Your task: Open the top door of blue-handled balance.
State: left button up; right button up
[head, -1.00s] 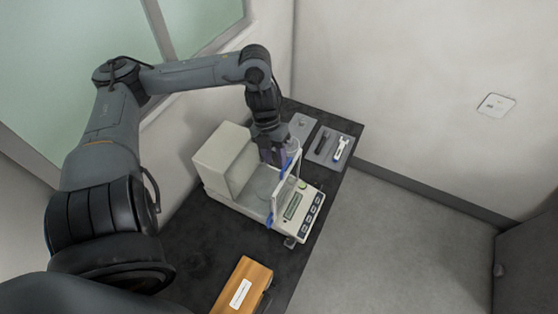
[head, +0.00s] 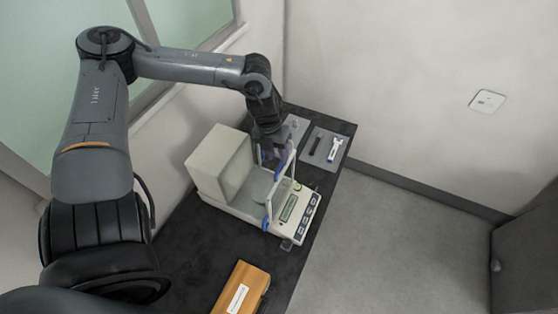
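The balance (head: 222,165) stands on the dark table, a cream body with a keypad and a small display at its front right. Its clear draft shield has blue handles (head: 267,222) on its edges. My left gripper (head: 270,155) points down at the far side of the shield, close to its upper far edge. The fingers are small and partly hidden against the shield, so I cannot tell whether they are open or touching a handle. The state of the top door is too small to make out. My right gripper is not in view.
A wooden box (head: 241,288) with a white label lies at the near end of the table (head: 190,245). Grey trays with small tools (head: 325,147) lie beyond the balance. A wall is behind the table; open floor lies to the right.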

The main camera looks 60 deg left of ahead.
aim_at(280, 165)
pick_arm(q)
jog(key=shift+w+d+f, duration=0.1)
jog(key=shift+d+f, duration=0.05)
jog(key=shift+f, duration=0.65)
jog(key=shift+w+d+f, duration=0.1)
jog(key=shift+f, duration=0.7)
grip_shut()
dwell(0.5)
